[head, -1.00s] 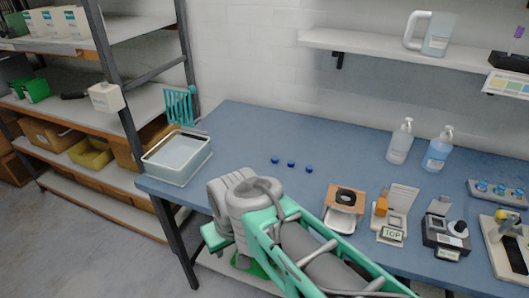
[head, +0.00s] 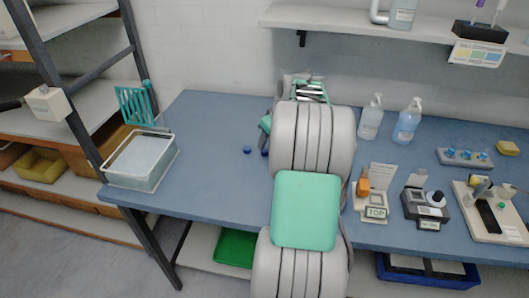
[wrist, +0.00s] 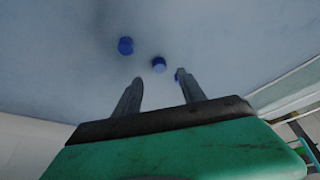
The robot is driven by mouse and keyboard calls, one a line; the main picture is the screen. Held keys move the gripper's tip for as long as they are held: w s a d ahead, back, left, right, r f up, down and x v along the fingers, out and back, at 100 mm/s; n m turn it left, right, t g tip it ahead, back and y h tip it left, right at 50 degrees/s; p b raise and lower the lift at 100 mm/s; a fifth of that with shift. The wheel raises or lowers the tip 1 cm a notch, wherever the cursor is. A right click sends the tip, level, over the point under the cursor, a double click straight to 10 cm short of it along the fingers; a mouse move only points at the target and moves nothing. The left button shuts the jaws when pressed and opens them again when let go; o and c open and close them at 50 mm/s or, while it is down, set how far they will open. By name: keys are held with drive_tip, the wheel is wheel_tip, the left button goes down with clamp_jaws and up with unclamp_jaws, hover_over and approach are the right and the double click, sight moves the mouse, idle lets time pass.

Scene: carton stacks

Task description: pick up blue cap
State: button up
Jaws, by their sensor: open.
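Several small blue caps lie on the blue-grey bench top. In the head view one blue cap (head: 247,150) shows left of my arm, and a second blue cap (head: 265,153) shows at the arm's edge. In the wrist view one blue cap (wrist: 125,46) is left of the fingers, one blue cap (wrist: 159,64) is ahead of the gap between them, and one blue cap (wrist: 179,75) is partly hidden by the right finger. My gripper (wrist: 161,85) is open and empty, pointing at the bench. In the head view my arm hides it.
A clear tub (head: 142,160) stands at the bench's left end, with a teal rack (head: 135,107) behind it. Two pump bottles (head: 370,117) (head: 407,121) and several devices (head: 425,206) stand to the right. A shelf (head: 330,17) overhangs the back. The bench left of my arm is mostly clear.

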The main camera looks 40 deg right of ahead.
sight(264, 150)
drive_tip(key=p+x, duration=0.1)
drive_tip(key=x, duration=0.5)
clamp_jaws()
idle(0.3)
